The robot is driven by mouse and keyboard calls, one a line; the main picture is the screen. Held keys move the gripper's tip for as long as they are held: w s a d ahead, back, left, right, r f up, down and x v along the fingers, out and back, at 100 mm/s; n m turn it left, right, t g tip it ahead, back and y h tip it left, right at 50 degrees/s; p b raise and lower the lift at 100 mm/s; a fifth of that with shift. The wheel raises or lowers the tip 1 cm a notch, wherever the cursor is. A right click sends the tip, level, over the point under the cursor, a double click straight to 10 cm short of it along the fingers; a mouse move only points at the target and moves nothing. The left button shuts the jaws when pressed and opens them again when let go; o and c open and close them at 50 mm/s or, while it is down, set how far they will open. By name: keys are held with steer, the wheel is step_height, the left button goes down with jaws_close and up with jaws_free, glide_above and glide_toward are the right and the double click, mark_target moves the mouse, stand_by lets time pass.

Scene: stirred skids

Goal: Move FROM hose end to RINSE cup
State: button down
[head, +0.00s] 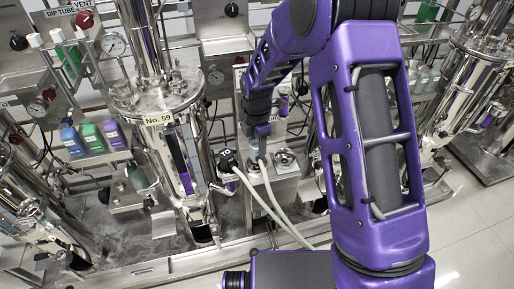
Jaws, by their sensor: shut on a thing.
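My gripper (262,132) hangs down beside the vessel marked "No. 59" and is shut on the upper end of a pale hose (266,180). The held end is small and partly hidden by the fingers; its label cannot be read. A second pale hose (255,192) runs to a black fitting (228,160) to the left of my gripper. A round metal cup-like fitting (285,157) sits just right of and below my gripper. I see no readable RINSE or FROM mark, so I cannot tell which cup is the RINSE cup.
The steel vessel "No. 59" (158,98) stands close on the left. Coloured bottles (92,137) sit on a shelf farther left. Another steel vessel (462,85) stands at the right. Both hoses trail toward the front. Tiled floor (470,235) is clear at lower right.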

steer(key=shift+f, duration=0.55)
steer(key=shift+f+b, duration=0.2)
steer(key=shift+b, duration=0.15)
steer(key=shift+f, duration=0.3)
steer(key=shift+c, duration=0.8)
jaws_free()
step_height(320, 180, up, 30)
steer(key=p, duration=1.1)
steer(key=shift+r, duration=0.2)
